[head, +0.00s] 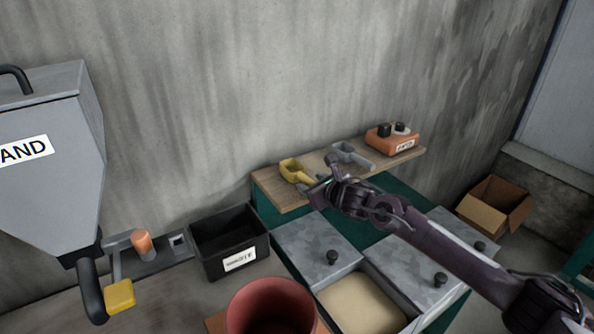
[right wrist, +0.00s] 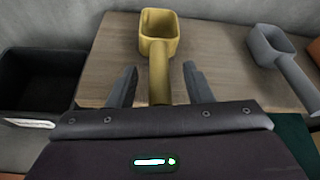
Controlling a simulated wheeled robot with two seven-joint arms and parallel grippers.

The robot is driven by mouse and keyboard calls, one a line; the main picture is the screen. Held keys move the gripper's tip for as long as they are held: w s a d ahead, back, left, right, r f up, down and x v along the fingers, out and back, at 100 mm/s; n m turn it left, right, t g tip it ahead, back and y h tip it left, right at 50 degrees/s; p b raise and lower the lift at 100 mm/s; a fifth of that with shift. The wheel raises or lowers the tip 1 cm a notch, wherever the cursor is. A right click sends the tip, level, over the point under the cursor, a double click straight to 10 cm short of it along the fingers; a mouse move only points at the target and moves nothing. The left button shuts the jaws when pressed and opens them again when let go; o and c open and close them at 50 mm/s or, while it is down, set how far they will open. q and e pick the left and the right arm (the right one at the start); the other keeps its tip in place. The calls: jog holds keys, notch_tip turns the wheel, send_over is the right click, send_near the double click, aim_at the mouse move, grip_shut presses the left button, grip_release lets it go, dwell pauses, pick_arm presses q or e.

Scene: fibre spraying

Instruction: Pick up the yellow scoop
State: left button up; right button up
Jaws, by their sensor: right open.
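The yellow scoop (head: 295,171) lies on the wooden shelf (head: 279,192), near its left end. In the right wrist view the scoop (right wrist: 159,50) has its square cup away from me and its handle running toward my gripper. My right gripper (head: 312,186) is at the front edge of the shelf, close to the scoop. In the wrist view the right gripper (right wrist: 157,85) is open, with one finger on each side of the handle, both apart from it. The handle's near end is hidden behind the gripper body. My left gripper is not in view.
A grey scoop (head: 350,155) lies to the right on the shelf, beside an orange box (head: 392,140). A black bin (head: 229,243) stands left of the shelf. Metal-lidded bins (head: 318,246), a red bucket (head: 271,306) and a grey hopper (head: 55,170) stand nearer. A wall closes the back.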

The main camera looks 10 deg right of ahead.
jog(key=shift+w+a, duration=0.2)
jog(key=shift+w, duration=0.2)
jog(key=shift+w+f, duration=0.2)
jog(key=shift+w+a+f, duration=0.1)
jog(key=shift+c, duration=1.3)
grip_shut()
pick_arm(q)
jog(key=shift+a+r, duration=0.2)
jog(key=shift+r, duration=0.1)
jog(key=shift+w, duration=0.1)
